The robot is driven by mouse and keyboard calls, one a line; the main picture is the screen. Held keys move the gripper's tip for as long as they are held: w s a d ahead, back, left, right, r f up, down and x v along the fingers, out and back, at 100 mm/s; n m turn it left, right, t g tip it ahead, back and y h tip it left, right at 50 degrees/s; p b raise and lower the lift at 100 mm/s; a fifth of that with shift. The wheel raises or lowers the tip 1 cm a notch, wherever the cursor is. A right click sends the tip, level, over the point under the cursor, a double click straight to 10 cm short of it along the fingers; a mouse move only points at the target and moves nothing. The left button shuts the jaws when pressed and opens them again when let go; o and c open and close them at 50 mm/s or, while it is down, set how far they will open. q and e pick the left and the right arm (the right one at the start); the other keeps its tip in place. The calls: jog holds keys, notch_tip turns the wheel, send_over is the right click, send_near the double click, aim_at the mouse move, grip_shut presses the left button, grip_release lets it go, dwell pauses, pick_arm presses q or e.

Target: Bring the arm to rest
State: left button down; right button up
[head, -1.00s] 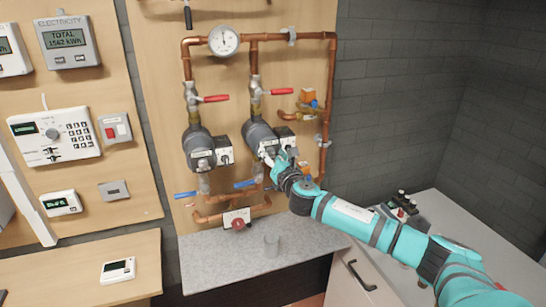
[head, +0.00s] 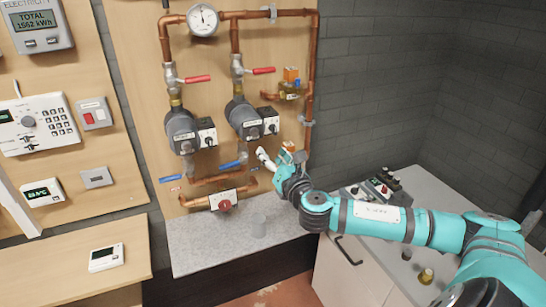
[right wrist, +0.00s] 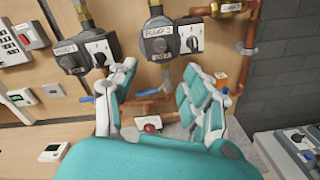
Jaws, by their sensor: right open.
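My right arm comes in from the right in the head view, teal and grey. Its gripper (head: 275,165) is in front of the pipe board, just below the right pump (head: 243,119). In the right wrist view the two fingers of the gripper (right wrist: 155,95) stand wide apart with nothing between them. The right pump (right wrist: 158,40) shows beyond and above the fingertips, apart from them. The left pump (head: 183,131) is beside it on the board. My left gripper is not in view.
Copper pipes, red-handled valves (head: 197,79) and blue-handled valves (head: 234,162) are close to my gripper. A white cabinet (head: 350,268) with a black control box (head: 380,190) is under my right arm.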

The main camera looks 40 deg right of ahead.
dwell(0.4)
